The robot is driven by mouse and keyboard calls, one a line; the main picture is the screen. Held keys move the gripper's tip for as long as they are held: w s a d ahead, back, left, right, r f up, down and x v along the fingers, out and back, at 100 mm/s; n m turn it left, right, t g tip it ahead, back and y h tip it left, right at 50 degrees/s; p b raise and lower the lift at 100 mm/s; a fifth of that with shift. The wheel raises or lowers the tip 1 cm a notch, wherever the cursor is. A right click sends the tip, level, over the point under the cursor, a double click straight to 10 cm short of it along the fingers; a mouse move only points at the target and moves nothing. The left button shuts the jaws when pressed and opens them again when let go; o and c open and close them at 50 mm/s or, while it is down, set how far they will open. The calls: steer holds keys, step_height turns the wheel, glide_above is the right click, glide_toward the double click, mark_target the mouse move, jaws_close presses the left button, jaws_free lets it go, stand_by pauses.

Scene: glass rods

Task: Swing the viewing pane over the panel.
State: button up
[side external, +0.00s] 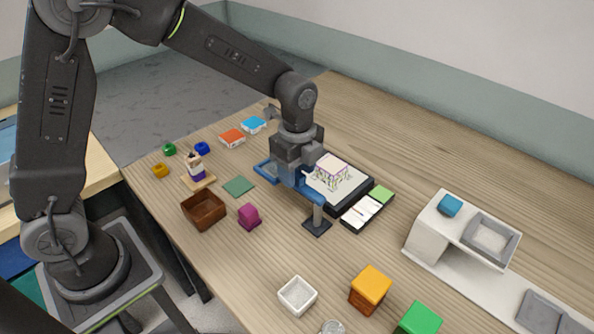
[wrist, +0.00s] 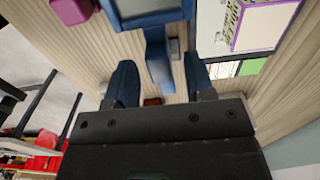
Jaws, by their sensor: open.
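The viewing pane is a blue frame (side external: 264,170) on a blue arm that reaches to a grey post with a dark square base (side external: 317,226). It stands at the near left of the panel (side external: 343,186), a dark-edged board with a white face and a purple-outlined drawing. My gripper (side external: 291,178) is down at the blue frame and hides part of it. In the wrist view my gripper (wrist: 158,62) has its fingers apart, with a blue bar of the pane (wrist: 157,48) showing between them. Contact cannot be told. The panel (wrist: 255,25) shows at the upper right there.
A strip of white cards and a green tile (side external: 367,210) lies along the panel's near right edge. A magenta block (side external: 249,216), a brown bowl (side external: 204,209) and a green mat (side external: 238,187) lie left of the post. A white stand (side external: 440,229) is at right.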

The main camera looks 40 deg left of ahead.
steer(key=shift+f, duration=0.4)
steer(key=shift+c, duration=0.3)
jaws_close()
